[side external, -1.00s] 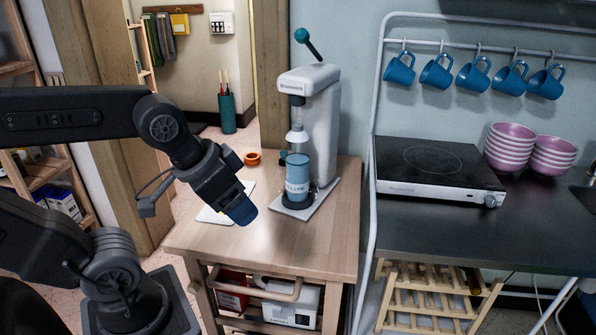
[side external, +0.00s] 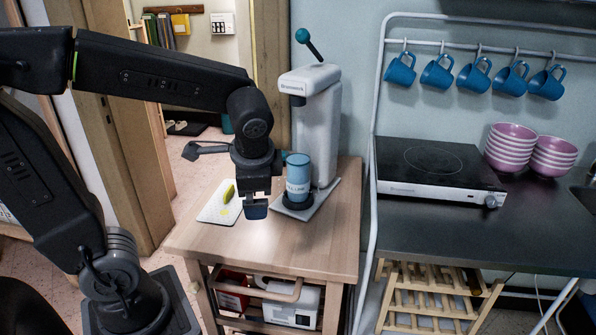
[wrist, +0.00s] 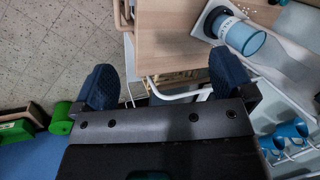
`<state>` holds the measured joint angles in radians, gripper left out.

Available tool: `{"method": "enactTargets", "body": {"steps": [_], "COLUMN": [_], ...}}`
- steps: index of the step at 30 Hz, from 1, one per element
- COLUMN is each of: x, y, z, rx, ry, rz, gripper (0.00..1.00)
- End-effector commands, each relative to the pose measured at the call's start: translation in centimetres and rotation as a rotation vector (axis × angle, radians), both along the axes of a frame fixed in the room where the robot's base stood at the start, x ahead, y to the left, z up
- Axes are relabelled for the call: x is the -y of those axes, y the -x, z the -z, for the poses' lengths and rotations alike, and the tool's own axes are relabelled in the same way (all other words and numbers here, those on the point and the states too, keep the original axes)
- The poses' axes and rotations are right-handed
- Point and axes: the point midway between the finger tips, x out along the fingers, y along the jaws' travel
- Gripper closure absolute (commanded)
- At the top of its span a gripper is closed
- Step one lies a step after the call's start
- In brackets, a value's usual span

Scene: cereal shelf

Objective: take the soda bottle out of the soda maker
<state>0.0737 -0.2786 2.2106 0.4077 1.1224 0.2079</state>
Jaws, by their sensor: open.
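The white soda maker (side external: 320,125) stands at the back of the wooden table, its teal-knobbed lever raised. The blue soda bottle (side external: 298,180), with pale lettering, stands upright at its base under the head. No clear neck shows above the bottle's blue body. In the wrist view the bottle (wrist: 243,37) is at upper right, beyond and right of my fingers. My gripper (side external: 255,208) points down, open and empty, just left of the bottle and in front of the soda maker's base. In the wrist view my gripper (wrist: 165,78) has its fingers wide apart.
A white board (side external: 217,205) with a green vegetable (side external: 229,193) lies left of my gripper. The table (side external: 290,240) is bare in front. To the right are a hot plate (side external: 430,165), stacked pink bowls (side external: 510,148) and hanging blue mugs (side external: 437,70).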

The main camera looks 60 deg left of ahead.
Motion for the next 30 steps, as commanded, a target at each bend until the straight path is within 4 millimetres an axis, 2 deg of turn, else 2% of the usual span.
{"method": "enactTargets", "body": {"steps": [1,9,18,24,30], "x": [-0.7,-4.0,-5.4,-4.9,-4.9], "y": [-1.3,-8.3,-16.5,-19.9,-21.0], "z": [0.7,3.6,8.7,11.8,12.9], "rx": [-0.076,-0.44,-0.82,-0.985,-1.037], "ry": [-0.073,-0.467,-0.906,-1.123,-1.199], "rz": [0.052,0.316,0.554,0.637,0.658], "gripper": [0.0,0.0,0.0,0.0,0.0]}}
